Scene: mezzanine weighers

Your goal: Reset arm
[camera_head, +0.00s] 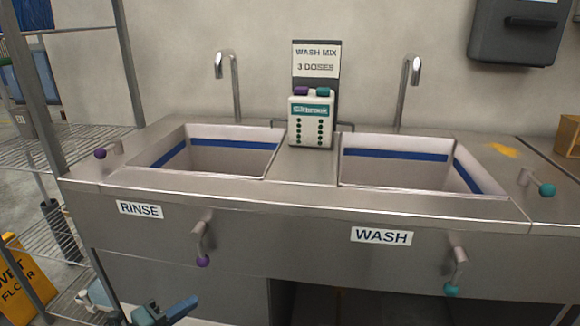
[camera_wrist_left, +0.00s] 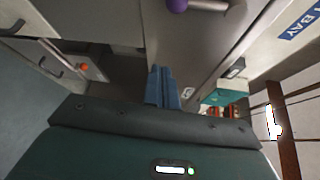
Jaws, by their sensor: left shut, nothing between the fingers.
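My left gripper (camera_head: 182,308) shows at the bottom left of the head view, low in front of the sink unit and below the RINSE label. In the left wrist view its blue fingers (camera_wrist_left: 162,88) are together with nothing between them. My right gripper is in neither view. The steel sink unit (camera_head: 300,228) has a rinse basin (camera_head: 222,158) on the left and a wash basin (camera_head: 400,174) on the right. The gripper is apart from the purple-knobbed lever (camera_head: 203,248) on the front panel.
A teal-knobbed lever (camera_head: 453,272) sticks out under the WASH label (camera_head: 381,236). A dispenser (camera_head: 311,118) stands between the basins under a WASH MIX sign (camera_head: 316,60). A wire rack (camera_head: 75,150) and a yellow wet-floor sign (camera_head: 24,280) stand at the left.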

